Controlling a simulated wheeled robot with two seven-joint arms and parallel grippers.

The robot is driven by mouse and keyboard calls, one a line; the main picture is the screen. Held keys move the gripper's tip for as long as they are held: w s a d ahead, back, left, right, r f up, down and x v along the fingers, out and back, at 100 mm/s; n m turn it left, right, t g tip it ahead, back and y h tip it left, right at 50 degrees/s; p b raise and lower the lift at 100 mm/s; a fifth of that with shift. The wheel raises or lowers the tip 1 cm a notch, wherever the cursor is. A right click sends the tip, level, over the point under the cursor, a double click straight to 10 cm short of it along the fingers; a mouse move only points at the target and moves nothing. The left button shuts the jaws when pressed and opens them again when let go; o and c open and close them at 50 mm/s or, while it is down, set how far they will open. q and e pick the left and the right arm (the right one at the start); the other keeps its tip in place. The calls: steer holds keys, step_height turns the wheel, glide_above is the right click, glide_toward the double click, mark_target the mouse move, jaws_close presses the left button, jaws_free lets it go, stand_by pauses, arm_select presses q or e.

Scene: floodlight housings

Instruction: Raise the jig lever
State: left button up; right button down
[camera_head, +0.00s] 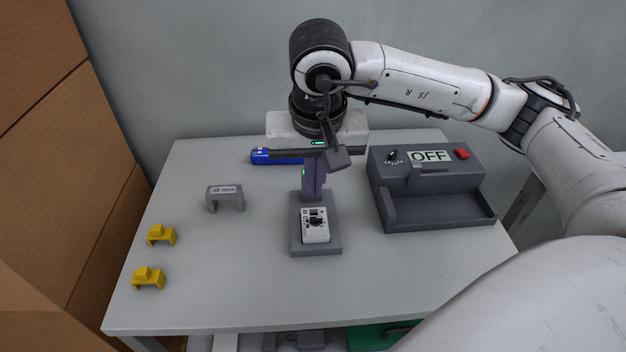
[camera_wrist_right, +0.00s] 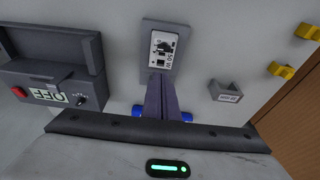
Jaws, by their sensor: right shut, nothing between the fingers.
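A grey jig (camera_head: 301,246) stands in the middle of the table, holding a white housing (camera_head: 316,232) with black markings. It also shows in the wrist view (camera_wrist_right: 146,62), where the housing's label reads 50 W. My right gripper (camera_head: 313,196) points down at the jig's far end. Its fingers (camera_wrist_right: 162,80) are shut with nothing between them. I cannot tell whether the fingertips touch the jig. I cannot make out a separate lever on the jig; the fingers cover its far end. My left gripper is not in view.
A blue object (camera_head: 264,156) lies behind my fingers, partly hidden. A dark grey box (camera_head: 392,180) with an OFF display, knob and red button stands right. A grey bracket (camera_head: 212,194) and two yellow clips (camera_head: 161,237) (camera_head: 148,279) sit left. The front table is clear.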

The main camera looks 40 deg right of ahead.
steer(key=shift+w+d+b, duration=0.45)
steer(key=shift+w+d, duration=0.2)
steer(key=shift+w, duration=0.3)
stand_by(0.6)
steer(key=shift+s+f, duration=0.1)
steer(key=shift+s+a, duration=0.25)
steer(key=shift+s, duration=0.05)
stand_by(0.3)
steer(key=shift+w+d+r+p, duration=0.1)
steer(key=shift+w+r+p, duration=0.1)
steer(key=shift+r+p, duration=0.35)
steer(key=shift+w+r+p, duration=0.15)
steer(key=shift+r+p, duration=0.1)
steer(key=shift+r, duration=0.45)
steer(key=p+v, duration=0.1)
steer(key=v, duration=0.2)
steer(key=p+v, duration=0.1)
steer(key=shift+w+d+r+p, duration=0.2)
steer(key=shift+w+r+p, duration=0.1)
steer(key=shift+r+p, duration=0.05)
steer(key=shift+s, duration=0.1)
